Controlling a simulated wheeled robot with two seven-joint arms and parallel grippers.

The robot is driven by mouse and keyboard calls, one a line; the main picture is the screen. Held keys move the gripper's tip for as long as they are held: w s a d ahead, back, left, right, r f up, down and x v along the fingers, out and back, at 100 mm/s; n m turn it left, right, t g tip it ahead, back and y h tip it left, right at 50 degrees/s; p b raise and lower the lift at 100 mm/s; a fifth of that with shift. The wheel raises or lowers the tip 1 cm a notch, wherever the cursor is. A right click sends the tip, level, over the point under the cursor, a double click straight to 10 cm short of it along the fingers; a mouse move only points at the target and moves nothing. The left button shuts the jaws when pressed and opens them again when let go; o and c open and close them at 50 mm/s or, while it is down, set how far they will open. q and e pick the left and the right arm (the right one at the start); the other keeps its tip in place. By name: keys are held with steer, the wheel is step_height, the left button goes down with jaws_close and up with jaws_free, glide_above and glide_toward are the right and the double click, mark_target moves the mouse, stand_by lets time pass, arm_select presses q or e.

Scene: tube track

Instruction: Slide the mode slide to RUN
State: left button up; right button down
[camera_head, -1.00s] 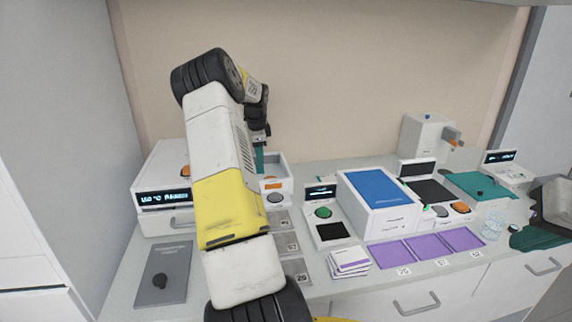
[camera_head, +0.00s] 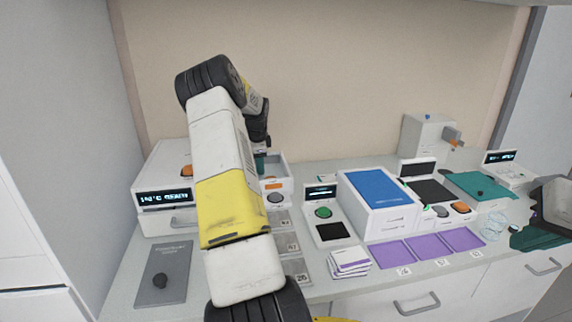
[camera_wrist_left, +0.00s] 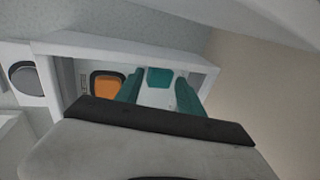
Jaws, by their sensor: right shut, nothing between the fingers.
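My left gripper shows in the left wrist view (camera_wrist_left: 158,93); its two teal fingers are apart, over a white open-topped unit (camera_wrist_left: 125,45). A small teal block (camera_wrist_left: 160,77) shows between the fingers; I cannot tell whether they touch it or whether it is the mode slide. Beside it is an orange piece in a dark frame (camera_wrist_left: 107,85). In the head view my left arm hides most of this unit (camera_head: 276,170). No RUN marking is readable. My right gripper (camera_head: 538,238), with teal fingers, is shut and empty at the right edge, cut off by the frame.
A blue-topped box (camera_head: 380,188), purple mats (camera_head: 426,246), stacked cards (camera_head: 349,261) and a clear cup (camera_head: 492,230) fill the right of the counter.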

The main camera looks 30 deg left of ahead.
arm_select(q)
steer(key=c, duration=0.7)
steer(key=shift+w+d, duration=0.85)
steer(key=shift+d, duration=0.2)
steer(key=shift+w+d, duration=0.8)
steer(key=shift+d, duration=0.2)
steer(key=o, duration=0.8)
steer(key=shift+r, duration=3.55)
